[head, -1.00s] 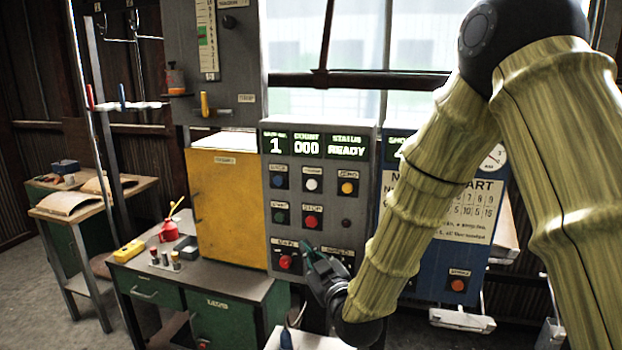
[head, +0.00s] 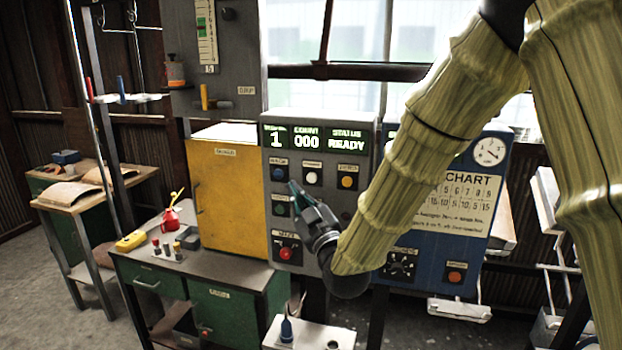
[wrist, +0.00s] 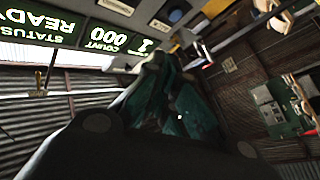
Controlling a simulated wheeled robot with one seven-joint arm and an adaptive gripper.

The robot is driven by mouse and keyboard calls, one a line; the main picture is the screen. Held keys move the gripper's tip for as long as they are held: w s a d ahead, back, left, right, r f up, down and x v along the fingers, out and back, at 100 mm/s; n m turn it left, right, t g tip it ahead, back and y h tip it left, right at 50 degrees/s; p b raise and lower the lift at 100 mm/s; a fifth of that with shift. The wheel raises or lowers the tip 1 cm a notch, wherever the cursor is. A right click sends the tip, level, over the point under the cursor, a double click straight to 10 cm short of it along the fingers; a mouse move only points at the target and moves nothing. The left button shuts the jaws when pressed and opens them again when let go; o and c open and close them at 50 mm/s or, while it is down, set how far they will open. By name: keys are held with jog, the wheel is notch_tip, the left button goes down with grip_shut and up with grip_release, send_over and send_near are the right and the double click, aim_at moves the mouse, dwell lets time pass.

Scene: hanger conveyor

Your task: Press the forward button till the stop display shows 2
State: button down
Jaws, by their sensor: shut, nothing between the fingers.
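The grey control panel (head: 358,135) stands ahead, with a stop display (head: 276,138) showing 1, a count of 000 and a status of READY. The stop display also shows upside down in the wrist view (wrist: 144,46). A green button (head: 281,208) sits below the blue one. The labels are too blurred to tell which button is forward. My gripper (head: 300,195) is shut and empty in front of the panel's middle row, hiding its middle button. Contact cannot be told.
A large red button (head: 286,253) is low on the panel. A yellow cabinet (head: 228,200) stands left of it on a green bench (head: 225,308). A blue panel with a chart (head: 455,215) stands right, partly behind my arm. A white stand (head: 330,325) is below.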

aim_at(309, 181)
jog(key=shift+w+d+p, duration=0.2)
jog(key=shift+w+d, duration=0.25)
jog(key=shift+w, duration=0.85)
jog(key=shift+w+d+p, duration=0.2)
jog(key=shift+w+d, duration=0.2)
jog(key=shift+w, duration=0.9)
jog(key=shift+w+d+p, duration=0.2)
jog(key=shift+w+d, duration=0.25)
jog(key=shift+w, duration=0.85)
jog(key=shift+w+f, duration=0.1)
jog(key=shift+w+d+b, duration=0.1)
jog(key=shift+w+b, duration=0.2)
jog(key=shift+b, duration=0.1)
